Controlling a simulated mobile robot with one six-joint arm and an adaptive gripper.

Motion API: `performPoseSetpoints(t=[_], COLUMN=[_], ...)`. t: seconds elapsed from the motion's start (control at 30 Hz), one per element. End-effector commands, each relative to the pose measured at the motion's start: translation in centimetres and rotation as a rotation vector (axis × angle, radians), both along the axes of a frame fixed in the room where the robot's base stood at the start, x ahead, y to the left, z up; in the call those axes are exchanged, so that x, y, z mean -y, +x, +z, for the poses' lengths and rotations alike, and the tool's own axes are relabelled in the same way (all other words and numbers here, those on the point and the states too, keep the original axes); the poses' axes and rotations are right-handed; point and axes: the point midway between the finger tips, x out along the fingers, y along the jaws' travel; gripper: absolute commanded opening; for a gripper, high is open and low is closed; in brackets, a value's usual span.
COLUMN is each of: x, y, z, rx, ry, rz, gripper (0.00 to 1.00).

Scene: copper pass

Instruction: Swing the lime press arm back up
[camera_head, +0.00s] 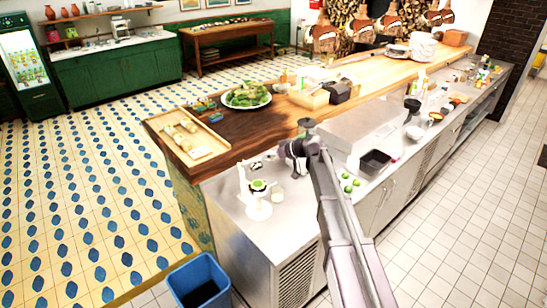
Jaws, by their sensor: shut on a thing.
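The lime press (258,208) is a small white stand near the left end of the steel counter. A green lime piece shows at its middle. My gripper (258,165) reaches in from the right, just above the press, at the upper part of it. It is shut on what looks like the press arm, which is small and partly hidden by the fingers. The exact tilt of the press arm is hard to tell at this size.
Several limes (347,184) and a dark bin (375,161) are on the steel counter (290,222) right of my arm. A wooden tray (205,154) and a plate of greens (247,97) sit on the wooden top behind. A blue bin (199,283) stands on the floor in front.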

Motion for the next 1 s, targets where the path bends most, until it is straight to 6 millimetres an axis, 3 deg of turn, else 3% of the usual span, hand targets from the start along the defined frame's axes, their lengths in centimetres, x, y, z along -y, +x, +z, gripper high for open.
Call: performPoseSetpoints(t=[0.47, 0.77, 1.0], x=[-3.1, -6.7, -10.5], y=[3.3, 6.9, 10.9], z=[4.8, 7.7, 9.3], rx=[0.004, 0.003, 0.004], ry=[0.002, 0.002, 0.002], rz=[0.0, 0.001, 0.001], gripper=[0.0, 0.0, 0.0])
